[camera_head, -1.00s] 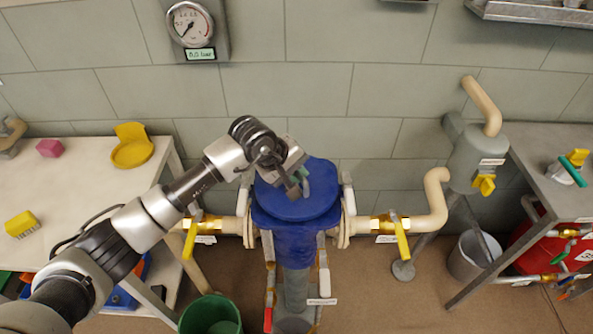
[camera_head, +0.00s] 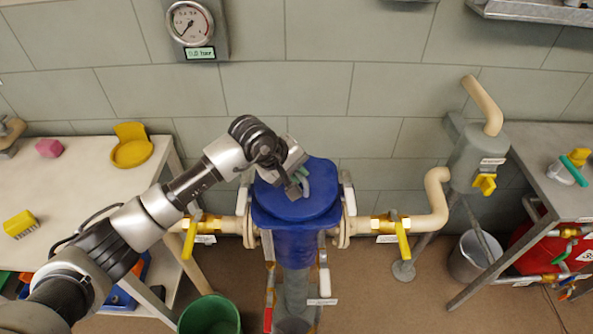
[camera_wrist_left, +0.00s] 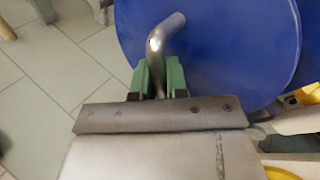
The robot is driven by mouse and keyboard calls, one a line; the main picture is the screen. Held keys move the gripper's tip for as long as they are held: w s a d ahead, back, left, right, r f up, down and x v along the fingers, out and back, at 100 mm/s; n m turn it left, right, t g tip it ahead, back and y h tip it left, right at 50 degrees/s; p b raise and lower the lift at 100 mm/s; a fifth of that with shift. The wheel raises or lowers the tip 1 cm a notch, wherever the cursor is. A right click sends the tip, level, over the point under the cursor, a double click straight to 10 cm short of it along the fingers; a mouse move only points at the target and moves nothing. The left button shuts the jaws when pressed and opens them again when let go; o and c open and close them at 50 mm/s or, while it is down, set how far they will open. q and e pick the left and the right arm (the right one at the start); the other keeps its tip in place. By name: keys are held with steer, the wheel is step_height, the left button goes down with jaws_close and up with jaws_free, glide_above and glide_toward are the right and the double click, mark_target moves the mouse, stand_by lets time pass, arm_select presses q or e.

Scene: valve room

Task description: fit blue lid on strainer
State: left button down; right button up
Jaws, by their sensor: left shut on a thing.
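The blue strainer (camera_head: 293,246) stands in the pipe line at the middle of the head view. The blue lid (camera_head: 305,205), a round disc with a bent metal handle, lies over the strainer's top. I cannot tell whether it is fully seated. My left gripper (camera_head: 300,182) is shut on the lid's handle. In the left wrist view the green fingertips (camera_wrist_left: 160,78) clasp the bent handle (camera_wrist_left: 163,40), with the blue lid (camera_wrist_left: 235,45) behind it. My right gripper is not in view.
Yellow-handled valves (camera_head: 192,236) (camera_head: 401,236) flank the strainer. A pressure gauge (camera_head: 190,22) hangs on the wall. A white table (camera_head: 80,200) with yellow and pink items is left, a grey bench (camera_head: 545,165) right. A green bucket (camera_head: 210,316) stands on the floor.

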arm_select(q)
steer(key=shift+f+b, duration=0.1)
steer(key=shift+b, duration=0.25)
stand_by(0.3)
stand_by(0.4)
steer(key=c, duration=1.1)
jaws_free()
steer(key=shift+o, duration=0.4)
steer(key=shift+f, duration=0.2)
steer(key=o, duration=0.4)
steer(key=shift+s, duration=0.1)
steer(key=shift+c, duration=0.2)
step_height(320, 180, up, 2)
steer(key=shift+a+p, duration=0.1)
steer(key=shift+p, duration=0.2)
steer(key=shift+r+p, duration=0.7)
steer(key=shift+r, duration=1.9)
